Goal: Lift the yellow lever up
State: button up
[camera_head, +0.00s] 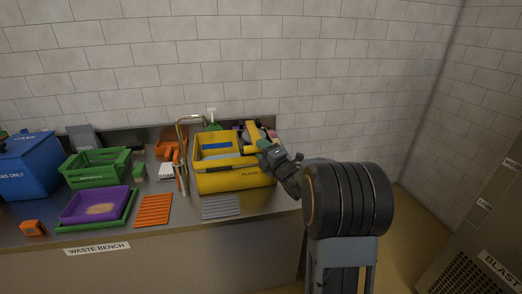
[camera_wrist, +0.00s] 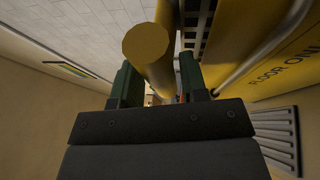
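The yellow lever (camera_wrist: 146,43) is a round rod, seen end-on in the wrist view. It runs between the two green fingers of my gripper (camera_wrist: 160,82). Narrow gaps seem to show between the rod and the fingers, so the gripper looks open around it. In the head view my gripper (camera_head: 263,146) is at the right rim of the yellow bucket (camera_head: 235,180), and a short yellow piece of the lever (camera_head: 251,148) shows beside it. The rest of the lever is hidden by the gripper. The bucket also fills the right of the wrist view (camera_wrist: 268,55).
The bucket stands on the metal bench (camera_head: 110,232). A thin metal tap (camera_head: 181,160) rises left of it. A grey slatted mat (camera_head: 220,207) lies in front. Green (camera_head: 97,168), purple (camera_head: 96,206) and blue (camera_head: 28,168) containers stand left. A tiled wall is behind.

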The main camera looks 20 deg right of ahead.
jog(key=shift+w+a, duration=0.1)
jog(key=shift+w, duration=0.35)
jog(key=shift+c, duration=0.4)
grip_shut()
